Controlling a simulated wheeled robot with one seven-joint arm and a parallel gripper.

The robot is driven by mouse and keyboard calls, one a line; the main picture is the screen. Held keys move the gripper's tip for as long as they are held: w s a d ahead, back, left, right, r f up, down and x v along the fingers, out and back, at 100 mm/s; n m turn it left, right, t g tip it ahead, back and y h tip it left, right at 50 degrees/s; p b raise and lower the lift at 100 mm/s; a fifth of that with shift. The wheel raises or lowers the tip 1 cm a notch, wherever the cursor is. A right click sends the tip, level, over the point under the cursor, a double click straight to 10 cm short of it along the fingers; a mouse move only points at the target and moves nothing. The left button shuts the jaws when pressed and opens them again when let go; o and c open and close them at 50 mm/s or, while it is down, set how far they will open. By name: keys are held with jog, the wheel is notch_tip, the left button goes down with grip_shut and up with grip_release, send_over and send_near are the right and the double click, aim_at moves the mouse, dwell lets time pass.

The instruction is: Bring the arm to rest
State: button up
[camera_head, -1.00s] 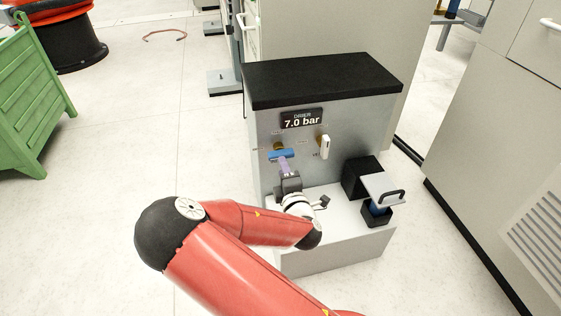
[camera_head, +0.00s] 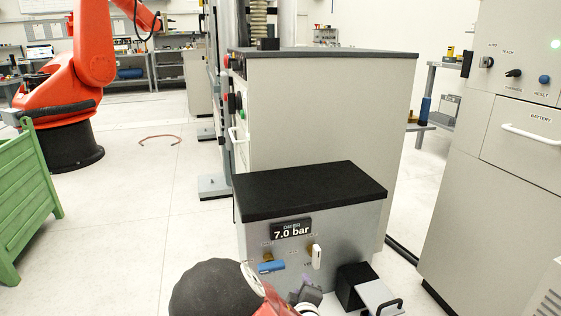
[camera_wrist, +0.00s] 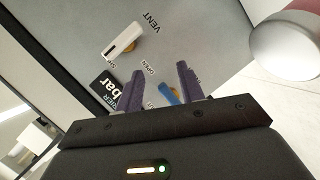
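My gripper (camera_head: 303,290) is at the bottom of the head view, in front of the drier unit's (camera_head: 310,192) lower front, partly hidden by my own arm. In the wrist view, the two purple fingers of my gripper (camera_wrist: 160,72) are spread apart with nothing held between them. The blue valve handle (camera_head: 271,267) is on the drier's front panel, apart from the fingers. It also shows in the wrist view (camera_wrist: 167,94), beyond the fingers. My red arm with its black joint cap fills the bottom middle of the head view.
A white vent handle (camera_head: 316,256) is on the same panel, below the 7.0 bar display (camera_head: 291,229). A black block (camera_head: 355,284) stands at lower right. A grey cabinet (camera_head: 490,190) is on the right, a green crate (camera_head: 28,200) on the left.

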jog(key=s+d+r+m+g+p, duration=0.1)
jog(key=s+d+r+m+g, duration=0.2)
jog(key=s+r, duration=0.4)
jog(key=s+d+r+m+g+p, duration=0.1)
jog(key=s+d+r+m+g, duration=0.2)
jog(key=s+r+m, duration=0.2)
jog(key=s+d+r+m+g+p, duration=0.1)
jog(key=s+d+r+m+g, duration=0.2)
jog(key=s+r, duration=0.8)
jog(key=s+m, duration=0.2)
jog(key=s, duration=0.3)
jog(key=shift+s+d+r, duration=0.15)
jog(key=shift+d+r, duration=0.1)
jog(key=shift+d, duration=0.1)
